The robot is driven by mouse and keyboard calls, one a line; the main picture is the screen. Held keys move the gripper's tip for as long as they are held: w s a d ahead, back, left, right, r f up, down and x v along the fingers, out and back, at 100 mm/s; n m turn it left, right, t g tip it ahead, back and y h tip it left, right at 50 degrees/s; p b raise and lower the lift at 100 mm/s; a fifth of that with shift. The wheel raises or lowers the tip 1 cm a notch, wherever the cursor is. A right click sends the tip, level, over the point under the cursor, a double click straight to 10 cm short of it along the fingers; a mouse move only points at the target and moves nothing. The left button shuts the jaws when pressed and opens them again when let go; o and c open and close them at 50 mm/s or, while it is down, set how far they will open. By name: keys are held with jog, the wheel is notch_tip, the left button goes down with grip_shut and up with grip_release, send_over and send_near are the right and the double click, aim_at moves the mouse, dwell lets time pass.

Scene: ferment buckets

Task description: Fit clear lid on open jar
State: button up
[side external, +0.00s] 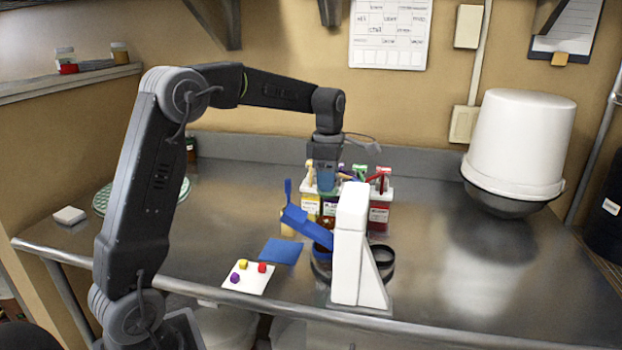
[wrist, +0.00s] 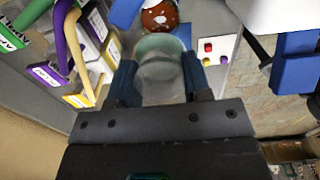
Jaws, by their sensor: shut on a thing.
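My gripper (wrist: 160,80) is shut on a clear, pale greenish lid (wrist: 160,62), which sits between its two blue fingers in the wrist view. In the side view my gripper (side external: 326,188) points down behind the white stand, and the lid cannot be made out clearly there. A jar with reddish-brown contents and pale specks (wrist: 160,17) shows just beyond the lid in the wrist view, apart from it in the picture. In the side view a brown part of the jar (side external: 327,223) shows below my gripper, partly hidden by the blue lever and the stand.
A white stand (side external: 350,240) with a blue lever (side external: 305,226) is close in front. A blue mat (side external: 281,251) and a white card (side external: 246,283) with small cubes lie front left.

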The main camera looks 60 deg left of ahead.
aim_at(328, 196)
jog(key=shift+f, duration=2.55)
jog(key=shift+f, duration=0.8)
dwell(1.3)
jog(key=o, duration=1.5)
jog(key=shift+c, duration=0.2)
jog(key=shift+r, duration=0.15)
jog(key=shift+r, duration=3.9)
